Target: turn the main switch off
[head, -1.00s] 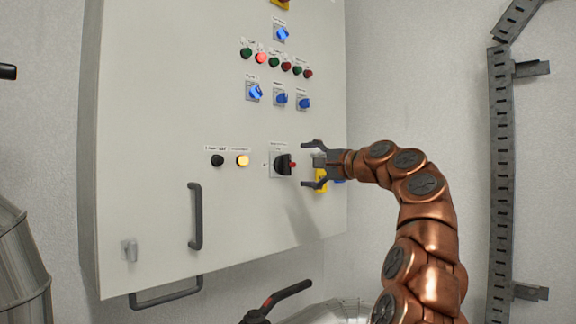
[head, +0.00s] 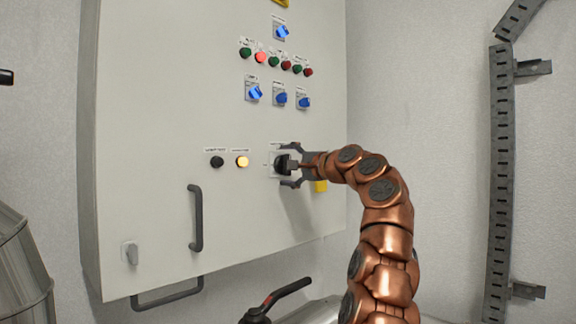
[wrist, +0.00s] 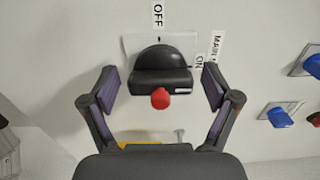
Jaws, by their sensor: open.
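My gripper (head: 290,166) is open around the knob, one finger on each side. In the wrist view (wrist: 160,88) gaps show between both fingers and the knob.
Blue selector switches (head: 281,98) and several indicator lamps (head: 274,62) are higher on the cabinet (head: 150,120). A yellow lamp (head: 242,162) is lit left of the switch. A yellow part (head: 320,186) is just below my gripper. A grey door handle (head: 195,217) stands out at lower left.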

